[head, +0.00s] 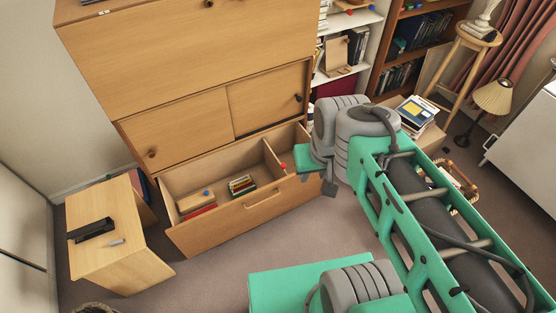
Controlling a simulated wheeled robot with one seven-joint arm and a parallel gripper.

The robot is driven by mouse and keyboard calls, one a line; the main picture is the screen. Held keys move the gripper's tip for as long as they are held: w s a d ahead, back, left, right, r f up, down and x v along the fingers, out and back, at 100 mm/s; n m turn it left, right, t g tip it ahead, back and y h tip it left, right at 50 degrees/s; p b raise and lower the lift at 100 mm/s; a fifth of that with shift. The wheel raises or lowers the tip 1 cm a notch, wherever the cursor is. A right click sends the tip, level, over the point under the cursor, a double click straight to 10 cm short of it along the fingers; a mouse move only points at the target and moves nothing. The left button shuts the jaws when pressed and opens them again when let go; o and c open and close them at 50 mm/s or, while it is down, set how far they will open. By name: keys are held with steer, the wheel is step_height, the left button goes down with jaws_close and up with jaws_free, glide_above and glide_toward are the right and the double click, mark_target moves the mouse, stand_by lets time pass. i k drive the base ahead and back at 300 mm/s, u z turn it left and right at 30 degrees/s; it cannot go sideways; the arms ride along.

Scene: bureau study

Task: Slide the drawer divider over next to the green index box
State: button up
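The drawer divider (272,160) is a thin wooden panel standing front to back in the open bottom drawer (262,203), right of its middle. The green index box (242,186), with coloured tabs on top, sits left of the divider near the drawer front. Bare drawer floor lies between them. My gripper (319,180) is over the drawer's right front corner, right of the divider and apart from it. It is partly hidden by my own wrist, and its opening does not show clearly.
A wooden block (192,202) and red books (200,210) lie in the drawer's left part. A small red ball (283,165) is right of the divider. A low wooden table (107,230) stands left of the drawer.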

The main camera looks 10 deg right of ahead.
mark_target(277, 169)
steer(key=u, duration=0.5)
steer(key=k, duration=1.2)
steer(key=z, duration=0.05)
steer(key=i, duration=0.35)
steer(key=z, duration=0.6)
steer(key=i, duration=0.85)
steer(key=u, duration=0.6)
steer(key=i, duration=0.7)
steer(key=u, duration=0.7)
